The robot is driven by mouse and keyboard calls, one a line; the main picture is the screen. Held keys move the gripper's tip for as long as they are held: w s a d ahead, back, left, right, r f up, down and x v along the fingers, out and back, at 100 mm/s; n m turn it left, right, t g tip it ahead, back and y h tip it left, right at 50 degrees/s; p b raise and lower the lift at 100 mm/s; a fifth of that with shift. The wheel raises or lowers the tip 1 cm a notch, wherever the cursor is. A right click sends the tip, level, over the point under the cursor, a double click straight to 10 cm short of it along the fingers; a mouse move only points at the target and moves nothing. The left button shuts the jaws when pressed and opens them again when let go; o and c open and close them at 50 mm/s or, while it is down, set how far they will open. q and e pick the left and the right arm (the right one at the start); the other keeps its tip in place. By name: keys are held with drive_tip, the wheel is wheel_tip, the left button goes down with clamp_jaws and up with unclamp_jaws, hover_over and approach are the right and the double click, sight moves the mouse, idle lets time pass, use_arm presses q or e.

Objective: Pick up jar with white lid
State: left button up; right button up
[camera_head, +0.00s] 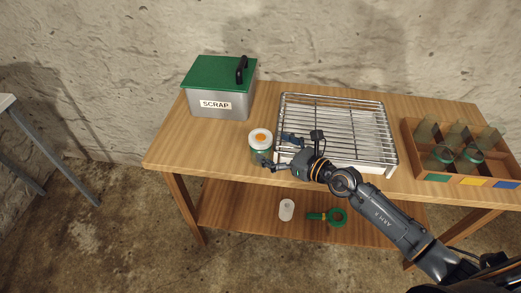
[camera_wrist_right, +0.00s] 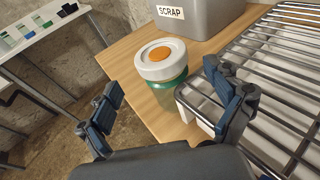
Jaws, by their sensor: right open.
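The jar with the white lid (camera_head: 261,137) stands upright on the wooden table near its front edge, left of the wire rack. Its lid has an orange centre, and a green band shows below it. In the right wrist view the jar (camera_wrist_right: 163,68) is beyond and between my open fingers. My right gripper (camera_head: 276,150) is open beside the jar, its fingers pointing left toward it. The same right gripper (camera_wrist_right: 168,108) holds nothing. Its fingers partly cover the jar in the head view. My left gripper is in neither view.
A metal rack (camera_head: 335,97) over a white tray is close to my right gripper. A grey scrap bin (camera_head: 218,103) with a green lid stands behind the jar. A wooden divided box (camera_head: 410,150) is at the right. A white cylinder (camera_head: 286,210) and green ring tool (camera_head: 338,216) lie on the lower shelf.

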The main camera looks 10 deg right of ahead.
sight(266, 142)
drive_tip(key=x, duration=0.5)
drive_tip(key=shift+w+r, duration=0.1)
drive_tip(key=shift+w, duration=0.25)
drive_tip(key=shift+c, duration=0.2)
drive_tip(key=c, duration=1.7)
